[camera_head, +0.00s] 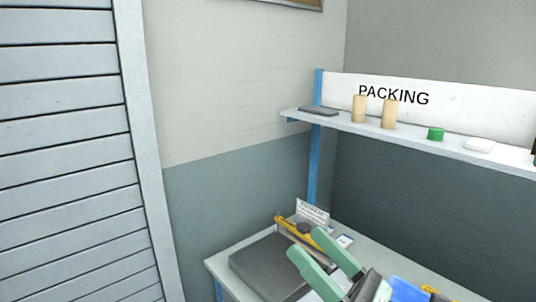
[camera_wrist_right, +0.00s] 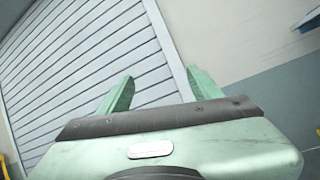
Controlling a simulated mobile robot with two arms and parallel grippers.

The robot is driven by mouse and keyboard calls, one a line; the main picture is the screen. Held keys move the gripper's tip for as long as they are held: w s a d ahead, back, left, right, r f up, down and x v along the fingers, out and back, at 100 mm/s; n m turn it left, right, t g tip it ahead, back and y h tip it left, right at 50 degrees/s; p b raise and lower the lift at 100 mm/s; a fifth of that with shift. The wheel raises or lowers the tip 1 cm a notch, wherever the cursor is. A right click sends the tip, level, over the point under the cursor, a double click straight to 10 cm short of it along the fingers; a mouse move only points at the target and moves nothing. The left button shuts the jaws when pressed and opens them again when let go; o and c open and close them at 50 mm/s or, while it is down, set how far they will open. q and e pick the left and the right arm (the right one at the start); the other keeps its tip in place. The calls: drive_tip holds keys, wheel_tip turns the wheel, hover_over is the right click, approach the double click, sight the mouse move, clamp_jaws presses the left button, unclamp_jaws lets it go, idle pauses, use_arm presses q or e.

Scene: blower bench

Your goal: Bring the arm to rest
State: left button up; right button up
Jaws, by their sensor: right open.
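My right gripper (camera_head: 307,249) shows at the bottom of the head view, with two pale green fingers spread apart and nothing between them. It is in front of the bench, over its near part in the picture. In the right wrist view, the same gripper (camera_wrist_right: 160,88) is open and empty, facing a grey slatted shutter (camera_wrist_right: 85,60) and the wall beside it. My left gripper is in neither view.
The bench (camera_head: 222,262) holds a dark grey flat block (camera_head: 268,268), a yellow tool (camera_head: 292,232) and a small printed card (camera_head: 312,212). The shutter (camera_head: 65,130) stands left.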

drive_tip(key=w+d+f+m+t+h, duration=0.2)
drive_tip(key=d+f+m+h, duration=0.5)
drive_tip(key=m, duration=0.5)
drive_tip(key=w+d+f+m+t+h, duration=0.2)
drive_tip(key=d+f+m+h, duration=0.3)
drive_tip(key=m+h, duration=0.65)
drive_tip(key=s+d+f+m+g, duration=0.3)
drive_tip(key=d+f+m+g, duration=0.15)
drive_tip(key=f+m, duration=0.5)
drive_tip(key=s+a+f+m+g+y, duration=0.1)
drive_tip(key=s+a+f+m+g, duration=0.2)
drive_tip(key=s+f+m+g, duration=1.2)
drive_tip(key=s+f+n+t+b, duration=0.1)
drive_tip(key=s+f+n+b, duration=0.25)
drive_tip(key=f, duration=1.55)
drive_tip(key=s+f+n+t+b, duration=0.1)
drive_tip(key=s+f+n+b, duration=0.3)
drive_tip(key=f, duration=1.4)
drive_tip(key=s+d+f+g+b, duration=0.1)
drive_tip(key=s+d+f+b, duration=0.1)
drive_tip(key=s+f, duration=1.4)
wheel_tip(320, 180, down, 2)
drive_tip(key=shift+s+d+f, duration=0.15)
drive_tip(key=shift+d, duration=0.2)
drive_tip(key=shift+g, duration=0.25)
